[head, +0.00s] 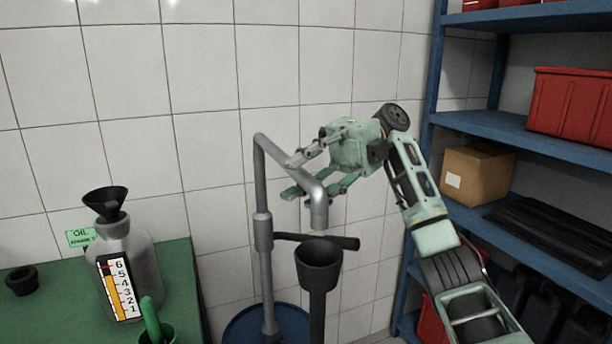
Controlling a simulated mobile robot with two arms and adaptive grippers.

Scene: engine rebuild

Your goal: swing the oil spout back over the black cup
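The grey oil spout (281,163) rises as an upright pipe, bends over and slopes right to a downturned nozzle (319,212). In the picture the nozzle is just above the black cup (319,254), which tops a dark post; I cannot tell the exact depth between them. My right gripper (291,176) reaches in from the right at the sloping arm of the spout. Its fingers are spread, one above and one below the pipe in the picture. I cannot tell whether they touch it. My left gripper is not in view.
A dark bar (345,242) runs behind the cup. A blue drum (240,326) is below. On the left, a green table (182,268) holds an oil bottle (141,262) with a black funnel (106,203). Blue shelves (480,125) with a red bin (572,105) and cardboard box (478,175) stand right.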

